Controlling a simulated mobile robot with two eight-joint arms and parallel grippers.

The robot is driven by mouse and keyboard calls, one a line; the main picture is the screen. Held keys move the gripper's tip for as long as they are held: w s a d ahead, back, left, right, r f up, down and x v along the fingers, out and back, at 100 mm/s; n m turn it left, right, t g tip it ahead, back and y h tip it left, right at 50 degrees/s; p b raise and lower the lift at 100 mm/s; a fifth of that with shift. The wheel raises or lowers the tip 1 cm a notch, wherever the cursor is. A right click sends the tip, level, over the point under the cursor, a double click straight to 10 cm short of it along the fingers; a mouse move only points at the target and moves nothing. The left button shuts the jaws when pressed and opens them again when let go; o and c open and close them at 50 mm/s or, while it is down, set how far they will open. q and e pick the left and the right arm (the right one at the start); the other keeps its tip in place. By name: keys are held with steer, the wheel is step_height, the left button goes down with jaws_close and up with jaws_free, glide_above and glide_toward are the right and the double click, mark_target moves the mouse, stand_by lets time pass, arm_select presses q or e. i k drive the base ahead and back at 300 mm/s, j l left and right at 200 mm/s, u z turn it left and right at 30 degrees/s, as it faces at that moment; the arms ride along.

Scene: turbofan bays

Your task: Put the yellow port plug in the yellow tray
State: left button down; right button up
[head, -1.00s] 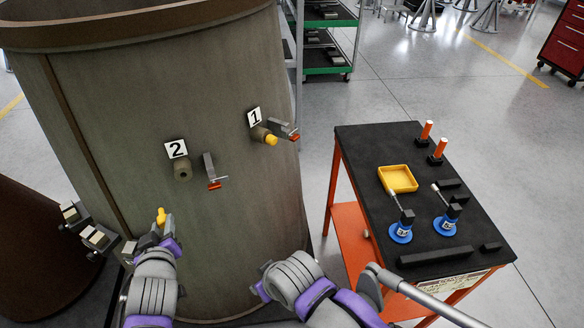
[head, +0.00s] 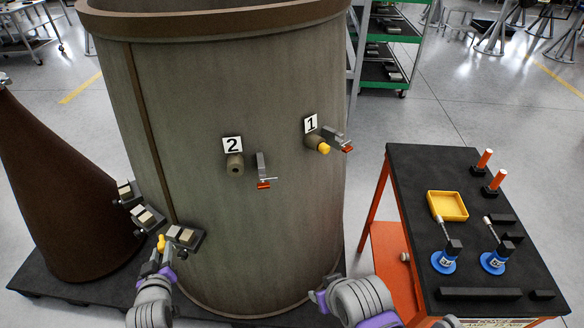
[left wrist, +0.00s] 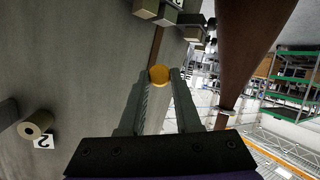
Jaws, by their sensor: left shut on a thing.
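A yellow port plug (head: 161,243) is held between the fingertips of my left gripper (head: 158,258), low in front of the large cylinder casing. In the left wrist view the plug (left wrist: 159,74) shows as a round yellow end between the two fingers. A second yellow plug (head: 323,148) sits in the port marked 1. The port marked 2 (head: 235,165) is open and empty.
Grey blocks (head: 185,237) stick out from the casing close to my left gripper. A brown cone (head: 60,190) stands at the left.

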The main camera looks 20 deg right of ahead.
mark_target(438, 209)
steer(key=z, duration=1.55)
steer(key=i+z, duration=0.1)
steer(key=z, duration=0.25)
steer(key=j+z, duration=0.1)
steer(key=z, duration=0.3)
steer(key=i+j+z, duration=0.1)
steer(key=z, duration=0.25)
steer(key=j, duration=0.2)
steer(key=i+j, duration=0.15)
